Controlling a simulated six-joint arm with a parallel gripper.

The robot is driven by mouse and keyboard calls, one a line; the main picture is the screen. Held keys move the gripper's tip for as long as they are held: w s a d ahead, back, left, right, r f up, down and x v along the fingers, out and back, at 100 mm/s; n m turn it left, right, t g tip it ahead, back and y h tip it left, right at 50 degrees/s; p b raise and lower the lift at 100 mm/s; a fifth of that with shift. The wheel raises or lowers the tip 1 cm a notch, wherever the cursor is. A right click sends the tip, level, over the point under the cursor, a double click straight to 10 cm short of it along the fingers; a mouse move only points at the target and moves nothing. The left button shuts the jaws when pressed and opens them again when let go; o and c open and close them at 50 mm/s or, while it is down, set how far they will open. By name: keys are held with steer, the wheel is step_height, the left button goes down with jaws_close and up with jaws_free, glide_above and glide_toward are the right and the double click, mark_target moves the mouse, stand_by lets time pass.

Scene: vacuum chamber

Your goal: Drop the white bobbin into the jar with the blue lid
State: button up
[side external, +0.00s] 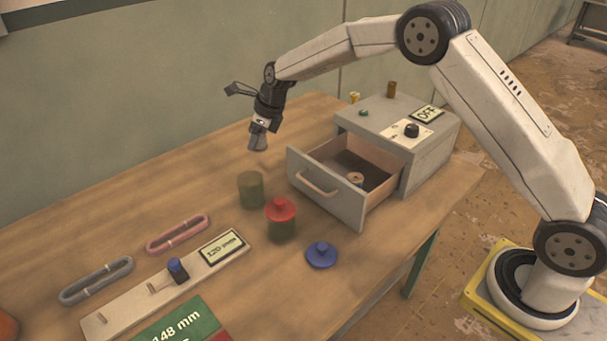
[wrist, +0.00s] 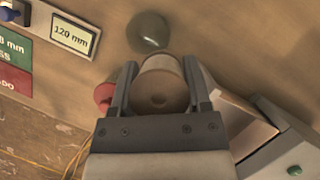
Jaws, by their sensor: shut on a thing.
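My gripper (side external: 258,143) is above the table, behind the jars and left of the open drawer. In the wrist view its jaws are shut on the white bobbin (wrist: 160,84), a pale beige round piece with a hole in its end. The blue lid (side external: 321,255) lies on the table by the front edge, off any jar. A dark green jar without a lid (side external: 251,190) stands below and slightly left of my gripper. It also shows in the wrist view (wrist: 148,32), beyond the bobbin. The inside of this jar is not clear.
A second jar with a red lid (side external: 281,220) stands close to the lidless jar. The drawer (side external: 330,205) of the grey box (side external: 420,150) is open, with a brownish spool (side external: 355,179) inside. A gauge board (side external: 165,290) and two slim loops lie at the left.

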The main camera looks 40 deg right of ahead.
steer(key=shift+w+a, duration=0.5)
steer(key=shift+a, duration=0.3)
steer(key=shift+f, duration=0.1)
steer(key=shift+f, duration=2.8)
steer(key=o, duration=1.3)
